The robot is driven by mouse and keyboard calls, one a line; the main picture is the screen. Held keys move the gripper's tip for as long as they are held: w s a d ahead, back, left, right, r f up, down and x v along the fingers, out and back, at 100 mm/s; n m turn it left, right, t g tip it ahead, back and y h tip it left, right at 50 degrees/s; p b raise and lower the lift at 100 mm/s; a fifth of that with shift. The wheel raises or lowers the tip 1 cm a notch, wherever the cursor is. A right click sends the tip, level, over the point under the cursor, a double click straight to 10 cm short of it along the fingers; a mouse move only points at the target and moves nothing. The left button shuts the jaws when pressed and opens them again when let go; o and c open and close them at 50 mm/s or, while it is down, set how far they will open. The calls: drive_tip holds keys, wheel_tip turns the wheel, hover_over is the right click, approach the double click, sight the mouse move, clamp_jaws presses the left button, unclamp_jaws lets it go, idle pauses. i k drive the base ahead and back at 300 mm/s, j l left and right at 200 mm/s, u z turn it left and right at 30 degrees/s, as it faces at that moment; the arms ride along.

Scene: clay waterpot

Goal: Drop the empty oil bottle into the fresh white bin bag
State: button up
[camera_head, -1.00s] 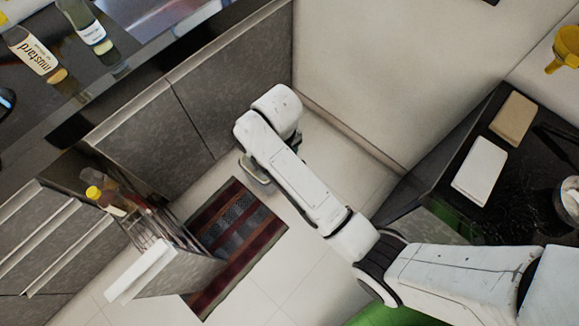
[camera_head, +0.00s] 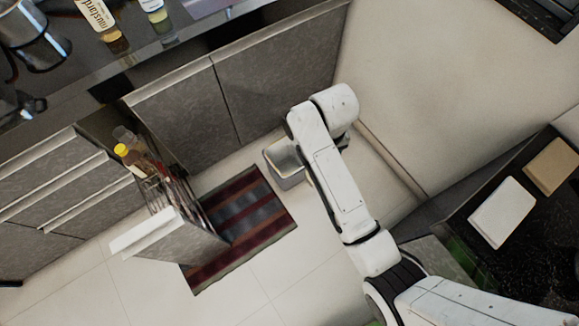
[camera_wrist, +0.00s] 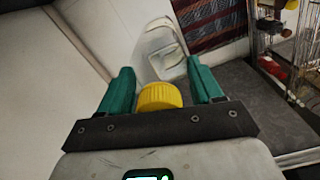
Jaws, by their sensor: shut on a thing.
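My gripper (camera_wrist: 158,78) shows in the wrist view with its two teal fingers on either side of a clear, empty-looking bottle (camera_wrist: 155,52) with a yellow cap (camera_wrist: 159,96). The cap is nearest the wrist and the clear body points away from it. A small bin with a pale rim (camera_wrist: 183,50) stands beyond the bottle, partly seen behind it. In the head view the bin (camera_head: 285,163) stands on the floor by the grey cabinets, partly behind my arm. My gripper and the held bottle are hidden there by the arm. I cannot make out the bag's edges.
A striped mat (camera_head: 240,225) lies left of the bin. A pulled-out rack (camera_head: 175,240) holds bottles, one yellow-capped (camera_head: 130,158). Grey cabinets (camera_head: 180,115) stand behind. A dark counter at right bears a white block (camera_head: 502,212) and a tan block (camera_head: 552,166).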

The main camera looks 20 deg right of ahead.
sight(291, 171)
drive_tip(key=i+j+z, duration=0.35)
drive_tip(key=i+j, duration=0.2)
drive_tip(key=j, duration=0.15)
drive_tip(key=i+j+z, duration=0.2)
drive_tip(key=j, duration=0.2)
drive_tip(key=i+j+z, duration=0.15)
drive_tip(key=j, duration=0.25)
drive_tip(key=i, duration=0.1)
